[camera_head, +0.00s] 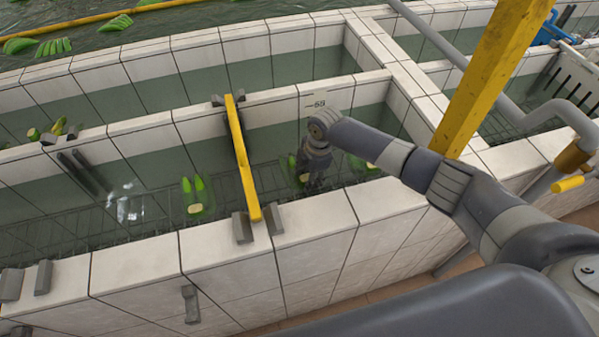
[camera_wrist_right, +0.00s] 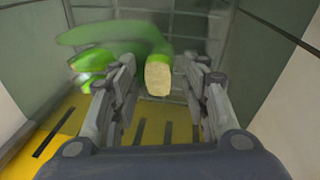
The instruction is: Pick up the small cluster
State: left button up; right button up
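A green banana cluster with a pale cut end (camera_wrist_right: 158,78) lies ahead of my right gripper (camera_wrist_right: 158,68) in the right wrist view; its green fruit (camera_wrist_right: 112,38) spreads up and left. The two fingers stand apart, one on each side of the cut end, with gaps visible. In the head view my right gripper (camera_head: 308,180) is down inside the tiled basin. Green fruit (camera_head: 292,163) shows beside it, partly hidden by the gripper. Another small cluster (camera_head: 195,196) lies further left in the same basin. My left gripper is out of view.
A yellow bar (camera_head: 243,160) crosses the basin left of my gripper. The tiled front wall (camera_head: 318,217) stands close to my arm. A yellow post (camera_head: 490,75) rises near the arm. Another green piece (camera_head: 363,165) lies right of the gripper.

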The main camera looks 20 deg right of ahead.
grip_shut()
jog(key=shift+w+r, duration=0.1)
